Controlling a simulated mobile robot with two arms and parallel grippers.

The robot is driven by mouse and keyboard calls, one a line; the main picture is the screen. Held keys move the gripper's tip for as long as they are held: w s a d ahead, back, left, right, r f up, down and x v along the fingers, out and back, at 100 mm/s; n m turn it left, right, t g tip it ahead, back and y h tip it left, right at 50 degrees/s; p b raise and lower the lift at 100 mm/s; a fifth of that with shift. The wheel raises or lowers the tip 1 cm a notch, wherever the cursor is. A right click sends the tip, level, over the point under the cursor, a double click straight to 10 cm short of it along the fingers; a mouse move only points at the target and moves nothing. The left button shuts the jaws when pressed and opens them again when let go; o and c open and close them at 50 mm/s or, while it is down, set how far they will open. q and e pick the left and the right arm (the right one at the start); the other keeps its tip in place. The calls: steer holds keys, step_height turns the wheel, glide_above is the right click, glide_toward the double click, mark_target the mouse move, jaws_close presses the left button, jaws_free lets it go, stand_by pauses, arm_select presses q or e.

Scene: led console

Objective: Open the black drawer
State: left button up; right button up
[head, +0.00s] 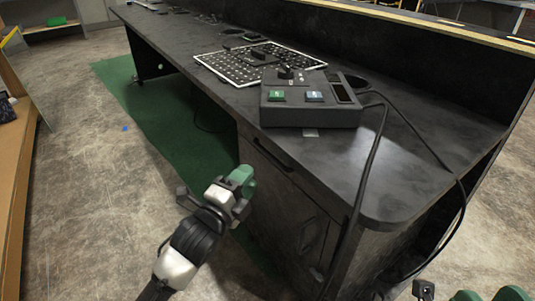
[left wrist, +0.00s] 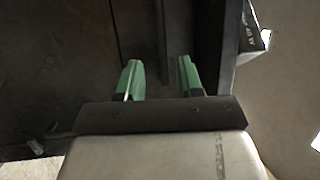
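The black drawer (head: 290,175) is in the front of the dark desk, under the desktop's near edge. It looks closed, with a dark bar handle (head: 272,153) near its top. My left gripper (head: 246,178) is in front of and left of the drawer front, apart from the handle in the head view. In the left wrist view its two green fingers (left wrist: 161,80) stand apart with nothing between them, facing dark panels. The handle cannot be made out there. My right gripper (head: 490,296) shows only as two separated green tips at the bottom right edge, away from the drawer.
The dark desk (head: 420,170) carries a grey button box (head: 312,105) and a keypad panel (head: 245,66). Black cables (head: 372,165) hang over its front edge near the right corner. A lower door handle (head: 310,235) is below the drawer.

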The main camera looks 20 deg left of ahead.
mark_target(267, 151)
arm_select(q)
steer(key=b+x, duration=0.2)
steer(key=x, duration=0.6)
steer(key=shift+w, duration=0.25)
steer(key=shift+w+d+r, duration=0.1)
steer(key=shift+w, duration=0.2)
steer(key=shift+c, duration=0.5)
jaws_close()
